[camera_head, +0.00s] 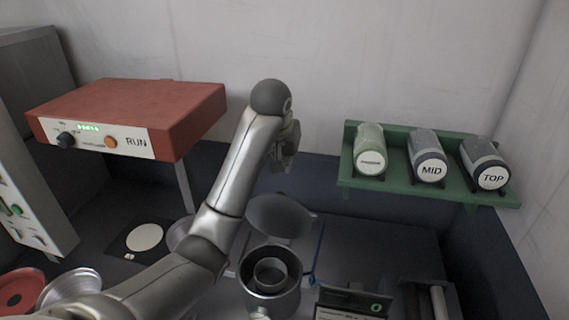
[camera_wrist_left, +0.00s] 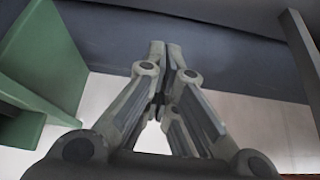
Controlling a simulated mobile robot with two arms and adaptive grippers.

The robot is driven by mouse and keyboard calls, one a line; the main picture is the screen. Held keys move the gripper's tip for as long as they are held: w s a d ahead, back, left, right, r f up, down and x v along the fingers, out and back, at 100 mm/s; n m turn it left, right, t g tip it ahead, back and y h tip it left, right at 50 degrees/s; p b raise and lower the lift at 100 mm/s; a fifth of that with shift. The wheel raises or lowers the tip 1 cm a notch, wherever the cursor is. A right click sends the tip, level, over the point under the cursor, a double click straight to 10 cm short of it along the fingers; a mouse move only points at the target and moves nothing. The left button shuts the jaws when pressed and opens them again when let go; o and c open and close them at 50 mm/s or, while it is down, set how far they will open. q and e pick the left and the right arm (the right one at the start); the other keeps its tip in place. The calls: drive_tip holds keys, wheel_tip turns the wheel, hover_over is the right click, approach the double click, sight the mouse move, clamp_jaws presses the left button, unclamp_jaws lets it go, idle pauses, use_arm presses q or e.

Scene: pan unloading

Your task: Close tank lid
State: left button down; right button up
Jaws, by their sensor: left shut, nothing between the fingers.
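The tank (camera_head: 270,297) is a grey metal cylinder with a smaller ring inside, at the bottom centre of the head view. Its round dark lid (camera_head: 279,216) stands raised and tilted at the tank's far side, so the tank is open. My left gripper (camera_head: 285,160) is up behind and above the lid, in front of the back wall, apart from the lid. In the left wrist view its fingers (camera_wrist_left: 168,50) are together with nothing between them. The tank and lid do not show in that view. My right gripper is not in view.
A green rack (camera_head: 437,178) with three labelled canisters hangs on the wall to the right. A red-topped box (camera_head: 140,112) marked RUN stands at the left. A dark mat with a white disc (camera_head: 144,237) lies below it. A small device (camera_head: 350,303) stands right of the tank.

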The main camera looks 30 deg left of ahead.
sight(280, 212)
use_arm(q)
drive_tip(key=f+p, duration=0.2)
drive_tip(key=s+f+p, duration=0.1)
drive_tip(key=f+p, duration=0.1)
drive_tip(key=f, duration=0.1)
drive_tip(key=shift+s+d+f+p, duration=0.1)
drive_tip(key=shift+s+f+p, duration=0.1)
drive_tip(key=shift+f+p, duration=0.1)
idle(0.4)
